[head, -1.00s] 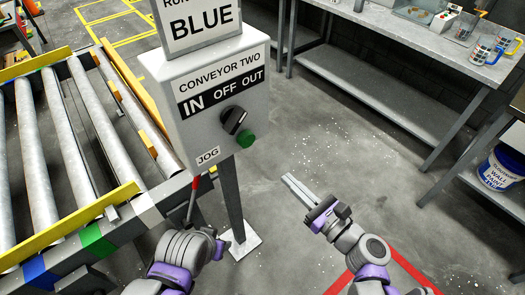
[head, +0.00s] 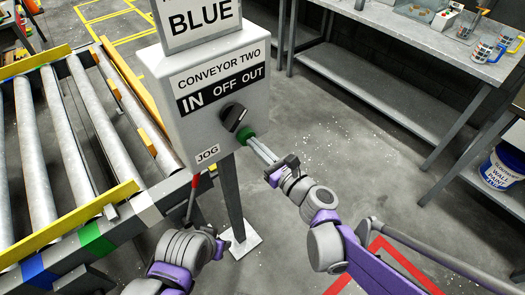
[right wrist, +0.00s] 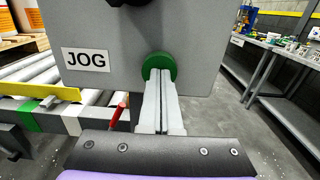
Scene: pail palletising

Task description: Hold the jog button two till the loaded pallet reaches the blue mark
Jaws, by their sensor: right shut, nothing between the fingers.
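The green jog button (head: 244,133) is on the front of the grey conveyor two box (head: 205,135), right of the JOG label. It also shows in the right wrist view (right wrist: 160,66). My right gripper (head: 253,143) is shut and empty, its fingertips at the button and seeming to touch it. How far the button is pressed I cannot tell. A blue mark (head: 38,272) is on the near conveyor rail. A wooden pallet (right wrist: 18,46) with orange and white pails shows at upper left in the right wrist view. My left arm is low beside the post; its fingers are not clear.
A black selector knob (head: 234,117) is just above the button. The roller conveyor (head: 75,135) runs along the left, with green and white rail bands and a red-tipped lever (head: 193,187). A grey workbench (head: 400,50) and a paint pail (head: 502,168) are at right.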

